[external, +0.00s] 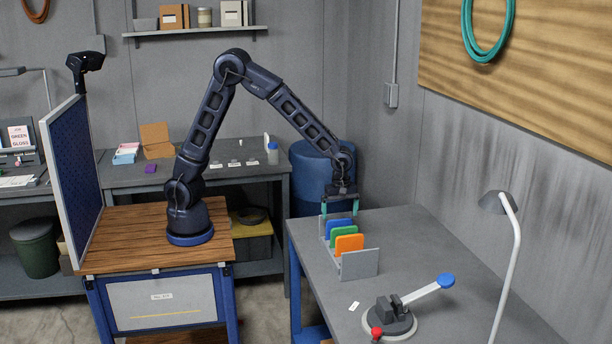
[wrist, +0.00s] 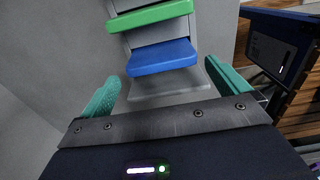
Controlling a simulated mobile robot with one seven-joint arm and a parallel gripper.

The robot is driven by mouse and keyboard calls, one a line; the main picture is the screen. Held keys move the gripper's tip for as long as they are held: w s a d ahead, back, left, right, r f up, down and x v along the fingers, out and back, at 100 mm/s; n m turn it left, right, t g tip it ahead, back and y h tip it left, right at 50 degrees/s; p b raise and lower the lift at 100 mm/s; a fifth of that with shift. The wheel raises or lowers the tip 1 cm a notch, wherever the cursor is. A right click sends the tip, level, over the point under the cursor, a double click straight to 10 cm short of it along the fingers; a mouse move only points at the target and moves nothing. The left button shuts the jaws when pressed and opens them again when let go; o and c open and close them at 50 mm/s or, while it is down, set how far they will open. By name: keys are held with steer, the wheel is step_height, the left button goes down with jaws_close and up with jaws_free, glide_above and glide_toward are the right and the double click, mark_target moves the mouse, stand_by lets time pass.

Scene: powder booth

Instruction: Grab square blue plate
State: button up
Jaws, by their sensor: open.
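The square blue plate (external: 334,228) stands upright in a grey rack (external: 360,265) on the grey table. It stands at the end of the row nearest the gripper, beside a green plate (external: 341,233) and an orange plate (external: 349,244). My gripper (external: 340,208) is above the rack's far end with its teal fingers pointing down. In the wrist view the blue plate (wrist: 162,57) lies ahead of the open fingers (wrist: 165,95), roughly centred between them, with nothing held. The green plate (wrist: 150,16) shows just beyond it.
A clamp-like fixture (external: 392,318) with a blue-knobbed lever and a red knob stands in front of the rack. A white lamp (external: 515,240) rises at the table's right. A blue drum (external: 312,175) stands behind the table. The table right of the rack is clear.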

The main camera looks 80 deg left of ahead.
mark_target(339, 220)
steer(key=shift+a+f, duration=0.1)
steer(key=shift+f, duration=3.5)
steer(key=c, duration=0.7)
steer(key=shift+r, duration=0.15)
